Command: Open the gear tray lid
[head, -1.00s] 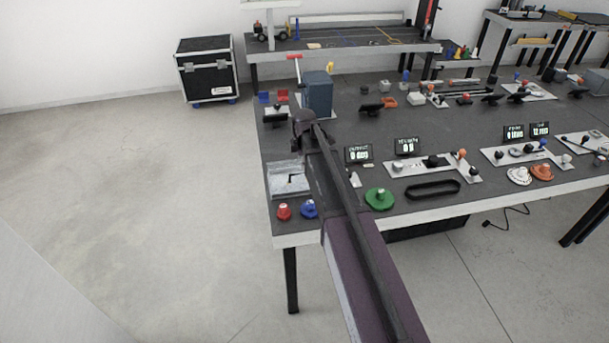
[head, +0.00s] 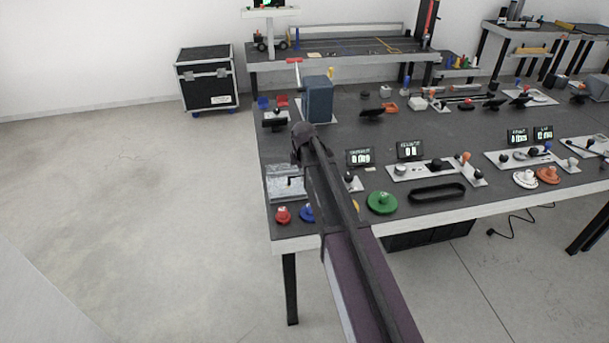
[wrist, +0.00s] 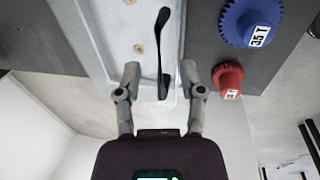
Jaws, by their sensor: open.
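The gear tray (head: 284,183) is a pale grey, flat tray at the table's near left corner in the head view. In the wrist view its pale lid surface (wrist: 112,45) fills the upper middle, with a dark, thin, curved handle (wrist: 161,55) standing on it. My gripper (wrist: 161,70) is open, one finger on each side of the handle's lower part. Both fingers look apart from the handle; their height above the lid is unclear. In the head view my arm hides the gripper and part of the tray.
A red gear (head: 283,215) and a blue gear (head: 307,214) lie by the tray on the near edge; both show in the wrist view. A green gear (head: 382,202) lies to the right. A blue-grey box (head: 318,100) stands behind.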

